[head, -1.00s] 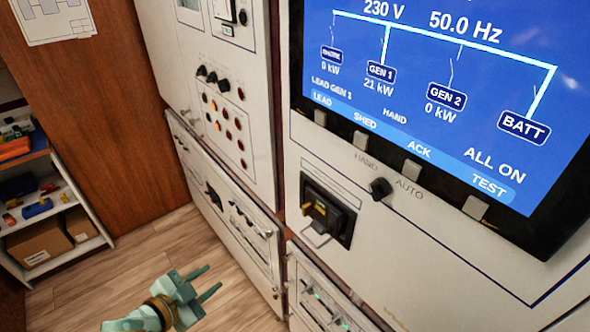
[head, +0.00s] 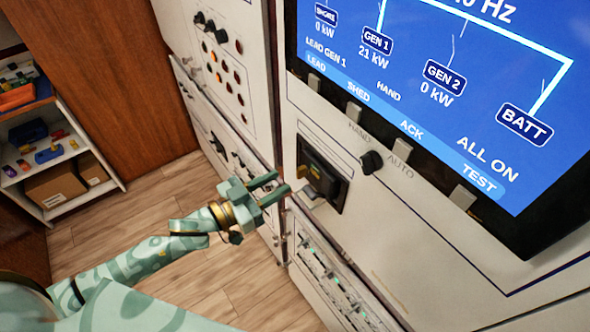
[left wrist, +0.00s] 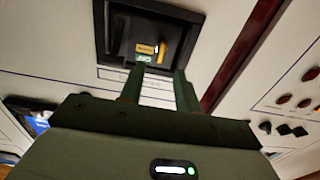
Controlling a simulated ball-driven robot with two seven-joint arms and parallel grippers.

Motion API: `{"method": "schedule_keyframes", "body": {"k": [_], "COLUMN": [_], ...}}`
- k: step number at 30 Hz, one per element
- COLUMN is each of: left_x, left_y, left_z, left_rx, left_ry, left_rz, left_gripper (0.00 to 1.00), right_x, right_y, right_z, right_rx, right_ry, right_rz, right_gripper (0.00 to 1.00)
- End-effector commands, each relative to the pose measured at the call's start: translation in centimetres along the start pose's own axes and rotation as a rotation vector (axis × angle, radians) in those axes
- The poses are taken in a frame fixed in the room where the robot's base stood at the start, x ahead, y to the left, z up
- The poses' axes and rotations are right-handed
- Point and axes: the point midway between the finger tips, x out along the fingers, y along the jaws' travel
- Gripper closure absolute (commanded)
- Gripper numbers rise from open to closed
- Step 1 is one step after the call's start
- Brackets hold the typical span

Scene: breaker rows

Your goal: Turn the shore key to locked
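A black recessed unit (head: 325,172) sits in the white panel below the blue screen, with a small yellow part in it. In the left wrist view the black recess (left wrist: 117,40) holds a yellow and a green label and an upright yellow piece (left wrist: 161,50), which looks like the key. I cannot read its position. My left gripper (head: 283,183) is open and empty, just left of the unit and pointing at it. In the left wrist view its two fingers (left wrist: 160,72) are apart, with tips just below the recess. My right gripper is not in view.
A black rotary knob (head: 371,161) between HAND and AUTO marks is close to the right of the unit. A blue screen (head: 440,110) is above. A breaker row (head: 335,275) with green lights is below. Shelves (head: 55,150) with boxes stand at the left. Floor before the panel is clear.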

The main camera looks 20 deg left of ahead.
Motion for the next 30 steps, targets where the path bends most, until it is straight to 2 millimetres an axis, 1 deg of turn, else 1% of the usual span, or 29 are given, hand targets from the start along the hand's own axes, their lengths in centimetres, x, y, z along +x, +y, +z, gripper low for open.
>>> {"method": "schedule_keyframes", "body": {"k": [1,3,6,9,13,20,24,30], "left_x": [1.3,2.7,4.3,5.3,5.8,5.9,5.9,5.8], "left_y": [0.0,0.0,0.0,0.0,0.0,0.0,0.0,0.0], "left_z": [-0.2,-0.2,-0.1,0.0,0.0,0.0,0.0,0.0], "left_rx": [0.000,0.000,-0.001,0.000,0.000,0.000,0.000,0.002], "left_ry": [0.004,0.003,0.002,0.000,0.000,-0.001,-0.001,0.000], "left_rz": [0.000,0.000,0.000,-0.001,0.000,0.000,0.000,0.000], "left_gripper": [0.67,0.67,0.67,0.67,0.67,0.67,1.00,1.00], "right_x": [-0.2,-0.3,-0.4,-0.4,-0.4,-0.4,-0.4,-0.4], "right_y": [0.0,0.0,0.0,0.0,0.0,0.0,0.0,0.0], "right_z": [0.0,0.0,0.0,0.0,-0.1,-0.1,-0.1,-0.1], "right_rx": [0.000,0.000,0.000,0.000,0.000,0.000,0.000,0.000], "right_ry": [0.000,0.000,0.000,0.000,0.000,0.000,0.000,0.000], "right_rz": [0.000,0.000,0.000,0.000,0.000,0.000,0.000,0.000], "right_gripper": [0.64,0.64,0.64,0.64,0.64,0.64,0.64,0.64]}}
